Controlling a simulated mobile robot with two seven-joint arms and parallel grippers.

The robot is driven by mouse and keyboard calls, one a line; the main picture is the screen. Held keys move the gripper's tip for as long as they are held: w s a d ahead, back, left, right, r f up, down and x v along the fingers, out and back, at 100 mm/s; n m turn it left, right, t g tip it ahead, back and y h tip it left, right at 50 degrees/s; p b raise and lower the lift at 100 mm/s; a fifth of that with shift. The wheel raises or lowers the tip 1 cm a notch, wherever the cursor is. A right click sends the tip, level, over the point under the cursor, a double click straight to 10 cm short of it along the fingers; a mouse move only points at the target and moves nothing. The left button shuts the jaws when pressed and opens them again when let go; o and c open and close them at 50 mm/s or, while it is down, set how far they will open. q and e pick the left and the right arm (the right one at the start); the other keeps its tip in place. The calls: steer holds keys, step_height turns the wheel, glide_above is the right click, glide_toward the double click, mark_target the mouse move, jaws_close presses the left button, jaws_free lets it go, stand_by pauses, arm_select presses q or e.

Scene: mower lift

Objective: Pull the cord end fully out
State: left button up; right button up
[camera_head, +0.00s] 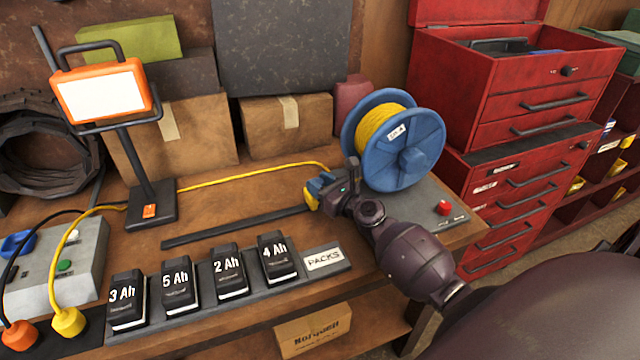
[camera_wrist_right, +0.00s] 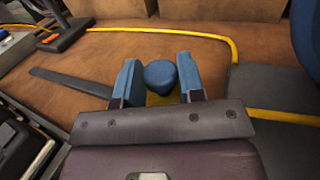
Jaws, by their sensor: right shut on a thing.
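The blue reel (camera_head: 393,140) stands at the back right of the bench, wound with yellow cord (camera_head: 383,125). My right gripper (camera_head: 317,190) is just left of the reel, low over the bench. In the right wrist view its two blue fingers (camera_wrist_right: 158,80) are shut on the cord end (camera_wrist_right: 160,75), a dark blue rounded piece with yellow beneath it. Yellow cord (camera_wrist_right: 275,116) shows to the right of the gripper there, and a stretch also runs along the back of the bench (camera_head: 245,173). The gripper's palm hides part of it. My left gripper is not in view.
A dark strip (camera_head: 235,227) lies left of the gripper. Several battery packs (camera_head: 228,270) stand in a row in front. A lamp (camera_head: 150,205) stands at the left, with cardboard boxes (camera_head: 285,125) behind.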

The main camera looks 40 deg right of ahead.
jaws_close()
steer(key=shift+a, duration=0.2)
steer(key=a+p, duration=0.1)
steer(key=a, duration=0.1)
steer(key=w+a+p, duration=0.1)
steer(key=a, duration=0.2)
steer(key=w+a, duration=0.1)
steer(key=a, duration=0.1)
steer(key=shift+a+r+p, duration=0.1)
steer(key=shift+a+p, duration=0.15)
steer(key=shift+p, duration=0.15)
steer(key=shift+w+a, duration=0.1)
steer(key=shift+a, duration=0.4)
steer(key=o, duration=0.9)
jaws_free()
steer(key=shift+d, duration=0.1)
